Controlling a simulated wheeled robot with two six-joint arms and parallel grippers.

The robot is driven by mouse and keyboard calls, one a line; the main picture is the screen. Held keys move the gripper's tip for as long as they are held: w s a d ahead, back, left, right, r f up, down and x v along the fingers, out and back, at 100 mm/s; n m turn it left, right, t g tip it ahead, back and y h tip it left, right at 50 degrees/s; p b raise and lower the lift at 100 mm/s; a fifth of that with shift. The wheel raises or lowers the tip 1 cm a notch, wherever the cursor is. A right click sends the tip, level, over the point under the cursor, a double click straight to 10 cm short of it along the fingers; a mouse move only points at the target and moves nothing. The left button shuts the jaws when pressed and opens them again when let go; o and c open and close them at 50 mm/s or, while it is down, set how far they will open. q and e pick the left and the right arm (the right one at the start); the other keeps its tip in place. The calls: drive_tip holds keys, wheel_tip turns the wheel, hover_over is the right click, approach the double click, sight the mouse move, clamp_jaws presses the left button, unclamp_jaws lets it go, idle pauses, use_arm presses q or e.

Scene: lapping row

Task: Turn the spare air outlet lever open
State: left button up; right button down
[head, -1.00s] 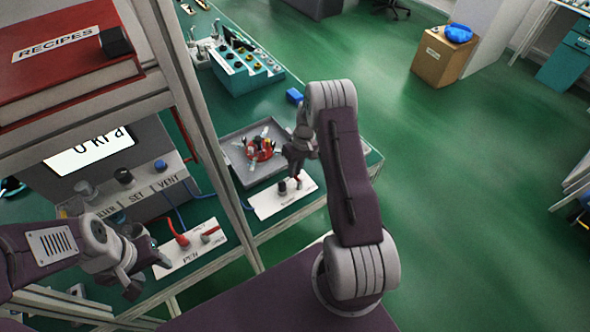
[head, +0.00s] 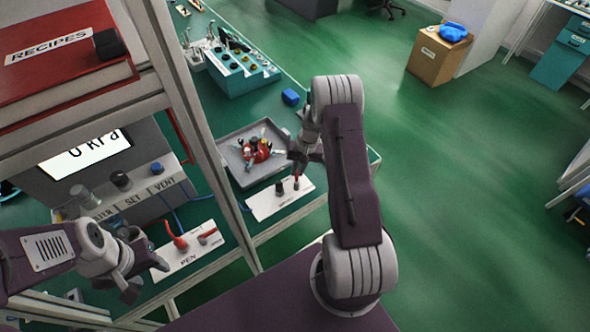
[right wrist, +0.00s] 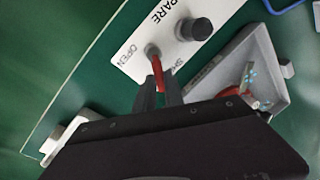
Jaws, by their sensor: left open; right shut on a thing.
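The spare air outlet plate (head: 265,207) is a white panel near the bench's front right edge. It also shows in the right wrist view (right wrist: 137,68), with a dark knob (right wrist: 194,29), the word OPEN and a partly hidden SH label. The red spare lever (right wrist: 157,72) runs from its round pivot down between the two labels. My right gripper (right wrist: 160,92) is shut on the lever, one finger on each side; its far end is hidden. In the head view, my right gripper (head: 301,166) is just above the plate. My left gripper (head: 146,277) is open and empty beside the PEN plate.
The PEN plate (head: 188,262) carries red levers. A grey tray (head: 238,178) with red parts lies just behind the spare plate. A shelf post (head: 205,140) stands between my arms. A blue block (head: 290,97) sits on the bench behind my right gripper.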

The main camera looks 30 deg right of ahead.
drive_tip(key=m, duration=0.3)
drive_tip(key=shift+s+d+r, duration=0.1)
drive_tip(key=shift+s+d, duration=0.25)
drive_tip(key=m, duration=0.1)
drive_tip(key=s+m+t+h, duration=0.1)
drive_tip(key=m, duration=0.1)
drive_tip(key=shift+d+m+p, duration=0.3)
drive_tip(key=shift+d, duration=0.05)
drive_tip(key=shift+s+d+m+h+p, duration=0.15)
drive_tip(key=shift+s+m, duration=0.25)
drive_tip(key=shift+m, duration=0.85)
drive_tip(key=shift+s+a+m+h+p, duration=0.1)
drive_tip(key=shift+s+m+h+p, duration=0.25)
drive_tip(key=shift+m, duration=0.9)
drive_tip(key=shift+d, duration=0.1)
drive_tip(key=c, duration=1.4)
unclamp_jaws()
drive_tip(key=shift+s, duration=0.1)
drive_tip(key=shift+c, duration=0.2)
wheel_tip(320, 180, up, 9)
drive_tip(key=s+p, duration=0.1)
drive_tip(key=p, duration=0.1)
drive_tip(key=shift+s+p, duration=0.4)
